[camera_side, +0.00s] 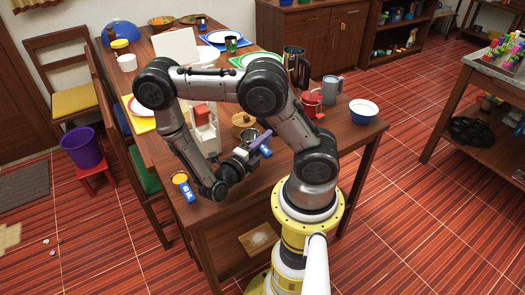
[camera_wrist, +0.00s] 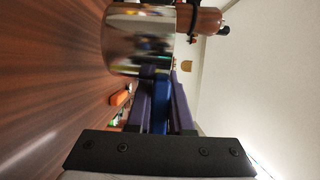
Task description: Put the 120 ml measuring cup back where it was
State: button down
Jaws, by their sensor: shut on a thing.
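A shiny steel measuring cup (camera_wrist: 140,40) fills the top of the wrist view, and its blue handle (camera_wrist: 160,103) runs down between my fingers. My gripper (camera_wrist: 160,85) has purple fingers shut on that handle. In the side view, my gripper (camera_side: 262,146) is over the table's near part, with the steel cup (camera_side: 250,134) just behind it. No size marking is readable on the held cup. I cannot tell whether the held cup touches the table.
A wooden round item (camera_side: 241,119) is close behind the held cup. A white and red appliance (camera_side: 203,120) stands to the left. A red item (camera_side: 312,103), grey mug (camera_side: 332,88) and white-and-blue bowl (camera_side: 363,110) are to the right. Bare tabletop (camera_side: 225,205) lies in front.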

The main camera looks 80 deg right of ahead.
jog(key=shift+f, duration=1.9)
jog(key=shift+f, duration=0.2)
jog(key=c, duration=0.8)
grip_release()
jog(key=shift+r, duration=0.15)
